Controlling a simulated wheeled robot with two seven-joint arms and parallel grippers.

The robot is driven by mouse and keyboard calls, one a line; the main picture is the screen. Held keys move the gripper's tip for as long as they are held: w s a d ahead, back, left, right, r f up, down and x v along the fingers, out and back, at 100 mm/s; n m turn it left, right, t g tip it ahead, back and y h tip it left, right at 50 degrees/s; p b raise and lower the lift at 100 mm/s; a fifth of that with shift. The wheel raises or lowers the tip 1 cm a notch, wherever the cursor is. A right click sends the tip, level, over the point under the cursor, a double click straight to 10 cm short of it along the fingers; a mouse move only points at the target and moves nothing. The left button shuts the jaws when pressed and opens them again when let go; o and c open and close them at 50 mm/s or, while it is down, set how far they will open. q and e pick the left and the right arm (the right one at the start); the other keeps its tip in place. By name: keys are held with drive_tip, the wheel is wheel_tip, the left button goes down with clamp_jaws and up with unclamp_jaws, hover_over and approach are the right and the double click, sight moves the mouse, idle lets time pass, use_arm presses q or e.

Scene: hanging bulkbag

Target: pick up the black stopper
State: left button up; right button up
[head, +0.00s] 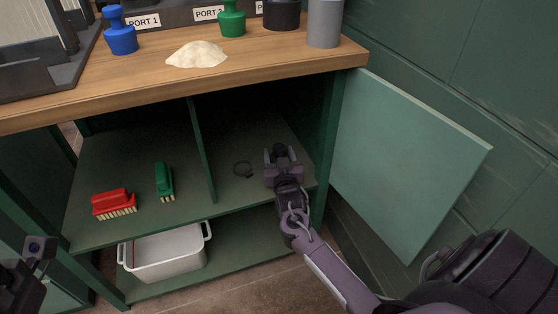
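My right gripper (281,158) reaches into the right compartment of the open cabinet (132,232), over its upper shelf. A dark rounded thing, which looks like the black stopper (280,149), shows between its fingertips. The gripper hides most of it, and I cannot tell whether the fingers press on it or only stand around it. A blue stopper (121,38) and a green stopper (232,20) stand on the wooden top. Only a dark part of my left arm shows at the lower left edge; its fingers are not seen.
A thin black ring (243,169) lies left of the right gripper. A divider (202,150) separates it from a red brush (113,203) and green brush (164,182). An open door (405,160) stands at right. A white tub (166,258) sits below. Powder (197,54) lies on top.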

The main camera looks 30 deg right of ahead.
drive_tip(key=c, duration=0.5)
drive_tip(key=shift+r, duration=0.1)
drive_tip(key=shift+c, duration=0.2)
